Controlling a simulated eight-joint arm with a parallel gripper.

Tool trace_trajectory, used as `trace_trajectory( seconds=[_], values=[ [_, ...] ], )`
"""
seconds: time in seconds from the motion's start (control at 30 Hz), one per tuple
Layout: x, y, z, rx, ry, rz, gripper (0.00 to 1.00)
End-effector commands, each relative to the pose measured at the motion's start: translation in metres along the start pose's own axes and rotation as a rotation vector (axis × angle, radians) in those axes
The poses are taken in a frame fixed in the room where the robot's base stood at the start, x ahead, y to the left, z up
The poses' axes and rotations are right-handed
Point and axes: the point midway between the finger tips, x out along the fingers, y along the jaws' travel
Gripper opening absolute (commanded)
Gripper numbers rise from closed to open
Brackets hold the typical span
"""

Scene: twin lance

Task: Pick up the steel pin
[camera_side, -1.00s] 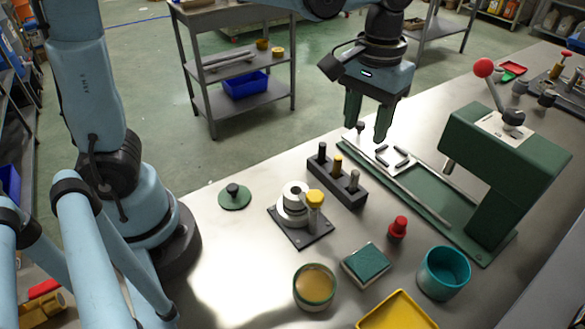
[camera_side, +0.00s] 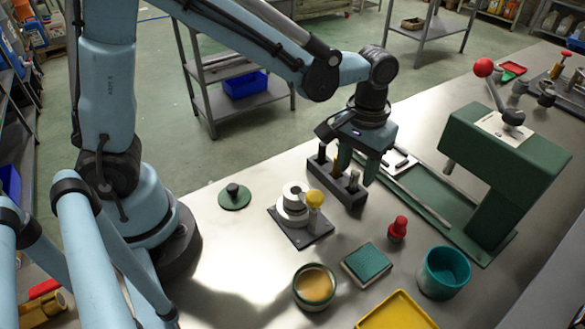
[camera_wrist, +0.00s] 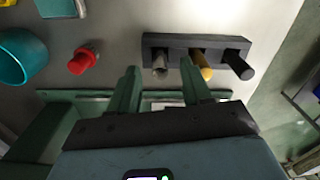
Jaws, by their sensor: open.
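The steel pin (camera_side: 353,182) stands upright in the near end of a dark block (camera_side: 345,198). In the wrist view the steel pin (camera_wrist: 160,64) appears in the gap between my fingertips, at the block's left end. My gripper (camera_side: 357,170) is open and empty, with its green fingers low around the steel pin's end of the block. The gripper also shows in the wrist view (camera_wrist: 159,70). I cannot tell whether the fingers touch the pin or how high they are above it.
A brass pin (camera_wrist: 202,66) and a black pin (camera_wrist: 238,64) stand in the same block, the brass one close to one finger.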

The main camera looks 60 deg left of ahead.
Motion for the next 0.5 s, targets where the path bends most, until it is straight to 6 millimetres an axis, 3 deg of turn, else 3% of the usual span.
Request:
trace_trajectory(
  seconds=[0.17,0.43,0.5],
  values=[
    [0.016,0.000,0.000,-0.001,0.003,0.000,0.48],
    [0.018,0.000,0.000,-0.001,0.003,0.000,0.48],
    [0.018,0.000,0.000,-0.001,0.003,0.000,0.39]
  ],
)
